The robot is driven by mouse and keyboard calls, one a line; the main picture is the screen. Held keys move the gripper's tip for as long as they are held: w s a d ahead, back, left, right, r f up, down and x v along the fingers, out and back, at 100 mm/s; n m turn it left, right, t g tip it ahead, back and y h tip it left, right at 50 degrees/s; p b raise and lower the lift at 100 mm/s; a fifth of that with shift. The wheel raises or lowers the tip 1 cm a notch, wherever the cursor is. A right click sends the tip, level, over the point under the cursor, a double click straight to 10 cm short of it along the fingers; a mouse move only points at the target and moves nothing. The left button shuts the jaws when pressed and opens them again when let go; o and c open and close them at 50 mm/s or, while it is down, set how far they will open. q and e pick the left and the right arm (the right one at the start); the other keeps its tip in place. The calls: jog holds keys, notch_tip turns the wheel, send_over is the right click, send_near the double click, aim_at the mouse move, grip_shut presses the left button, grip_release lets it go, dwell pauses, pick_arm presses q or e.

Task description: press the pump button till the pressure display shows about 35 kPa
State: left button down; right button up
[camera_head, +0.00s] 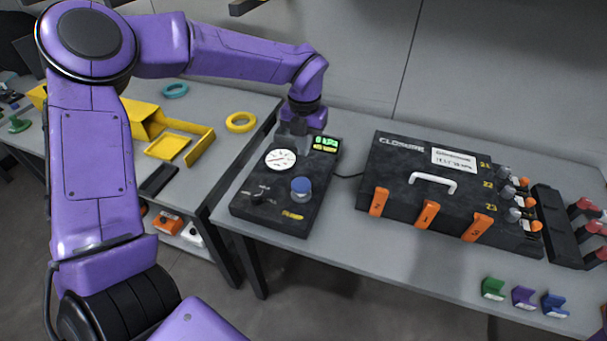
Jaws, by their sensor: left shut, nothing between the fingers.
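The black pump box (244,208) lies on the grey table. It carries a white round gauge (281,160), a green lit pressure display (326,142) that seems to read 0 kPa, and a blue round button (301,186). A small yellow label (292,215) sits near its front edge. My left gripper (293,148) points down over the back of the box, behind the gauge and left of the display. It is shut and empty, apart from the blue button. Its fingertips are hard to make out. My right gripper is not in view.
A black closure case (395,165) with orange latches stands right of the pump box. Beyond it is a dark rack (556,222) with red-topped parts. Green, purple and blue blocks (523,297) lie at the front right. Yellow trays and rings (241,122) lie on the left table.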

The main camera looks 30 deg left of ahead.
aim_at(302, 185)
pick_arm(q)
notch_tip(302, 185, down, 11)
jog(key=p, duration=0.2)
jog(key=shift+s+a+p, duration=0.1)
jog(key=shift+p, duration=0.25)
notch_tip(302, 185, down, 3)
jog(key=b, duration=0.3)
jog(key=shift+f, duration=0.15)
jog(key=shift+s+r, duration=0.2)
jog(key=shift+f, duration=0.1)
jog(key=shift+p, duration=0.35)
